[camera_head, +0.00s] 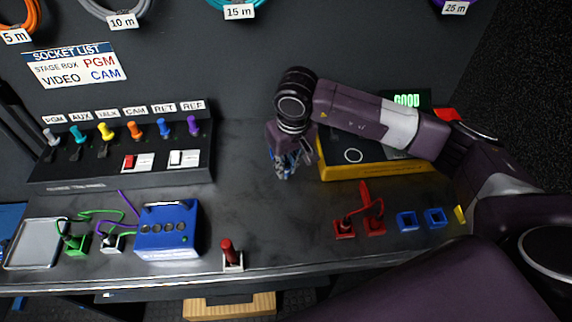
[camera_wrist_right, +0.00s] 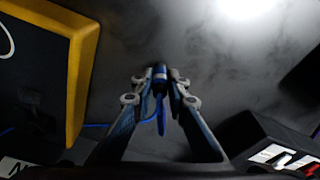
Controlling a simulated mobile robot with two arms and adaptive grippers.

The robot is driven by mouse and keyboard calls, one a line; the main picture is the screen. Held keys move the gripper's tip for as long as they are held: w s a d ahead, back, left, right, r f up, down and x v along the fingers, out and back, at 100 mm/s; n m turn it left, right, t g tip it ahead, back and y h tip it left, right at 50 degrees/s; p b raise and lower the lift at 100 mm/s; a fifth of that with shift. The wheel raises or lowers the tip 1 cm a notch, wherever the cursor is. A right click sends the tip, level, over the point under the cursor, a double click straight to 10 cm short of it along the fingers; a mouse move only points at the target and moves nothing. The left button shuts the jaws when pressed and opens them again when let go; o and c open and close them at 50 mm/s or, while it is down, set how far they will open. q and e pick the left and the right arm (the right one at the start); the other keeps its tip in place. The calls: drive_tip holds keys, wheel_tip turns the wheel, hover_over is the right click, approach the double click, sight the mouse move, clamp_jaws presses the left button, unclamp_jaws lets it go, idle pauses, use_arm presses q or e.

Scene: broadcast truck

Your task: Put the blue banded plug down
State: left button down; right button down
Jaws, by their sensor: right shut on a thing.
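The blue banded plug (camera_wrist_right: 160,76) is between the fingertips of my right gripper (camera_wrist_right: 160,92), which is shut on it. In the wrist view it is blue with a paler band, and a blue cable trails from it to the left. In the head view my right gripper (camera_head: 285,168) points down over the middle of the dark bench (camera_head: 270,215), left of the yellow-edged case; the plug is mostly hidden there. I cannot tell whether it touches the bench. My left gripper is not in view.
The yellow-edged case (camera_head: 345,172) is close on the right. The plug panel (camera_head: 120,160) is on the left. Two blue square sockets (camera_head: 406,221) (camera_head: 435,217), red sockets (camera_head: 344,228), a red-handled switch (camera_head: 231,255) and a blue box (camera_head: 167,230) line the front. The bench middle is clear.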

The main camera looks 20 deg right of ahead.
drive_tip(key=shift+f, duration=0.2)
drive_tip(key=c, duration=1.9)
unclamp_jaws()
drive_tip(key=shift+r, duration=0.1)
